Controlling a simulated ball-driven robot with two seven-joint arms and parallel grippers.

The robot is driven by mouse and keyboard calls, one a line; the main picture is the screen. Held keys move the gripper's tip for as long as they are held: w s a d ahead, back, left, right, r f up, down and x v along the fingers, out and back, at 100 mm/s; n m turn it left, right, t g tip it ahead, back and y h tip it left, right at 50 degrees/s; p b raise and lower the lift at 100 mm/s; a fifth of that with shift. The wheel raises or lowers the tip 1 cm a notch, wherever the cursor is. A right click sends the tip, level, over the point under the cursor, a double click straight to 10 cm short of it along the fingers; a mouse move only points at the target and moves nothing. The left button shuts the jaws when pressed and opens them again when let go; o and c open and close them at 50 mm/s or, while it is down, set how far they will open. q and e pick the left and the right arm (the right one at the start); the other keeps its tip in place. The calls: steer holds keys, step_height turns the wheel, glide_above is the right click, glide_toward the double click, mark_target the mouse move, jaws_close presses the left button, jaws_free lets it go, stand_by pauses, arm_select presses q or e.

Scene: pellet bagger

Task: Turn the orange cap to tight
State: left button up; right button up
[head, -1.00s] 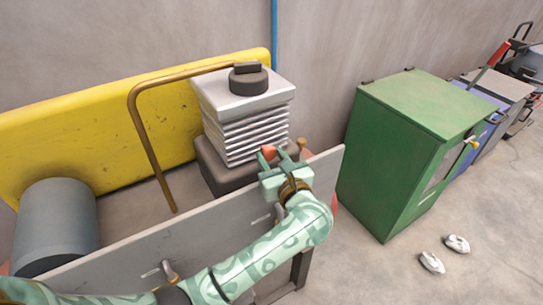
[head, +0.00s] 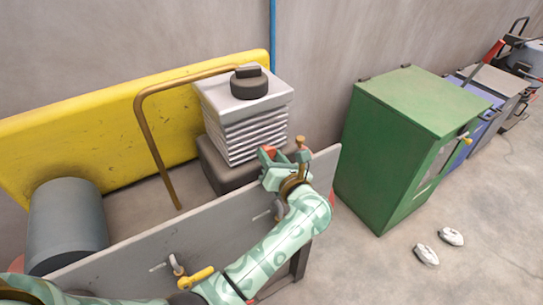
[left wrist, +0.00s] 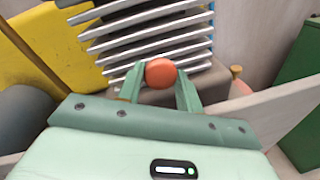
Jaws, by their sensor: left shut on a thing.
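The orange cap (left wrist: 160,73) sits between the two fingers of my left gripper (left wrist: 160,88) in the left wrist view. The fingers are shut on it from both sides. In the head view my left gripper (head: 270,158) is in front of the finned grey block, and a little of the orange-red cap (head: 268,150) shows between the fingers. What the cap sits on is hidden behind it and the gripper. My right gripper is not in view.
The finned block (head: 245,130) stands close behind the gripper. A grey panel (head: 130,248) with a yellow-handled valve (head: 197,277) runs below my arm. A brass-coloured knob (head: 301,143) is just right of the gripper. A green cabinet (head: 385,165) stands at the right.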

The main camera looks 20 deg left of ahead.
arm_select(q)
steer(key=o, duration=1)
steer(key=shift+d, duration=0.1)
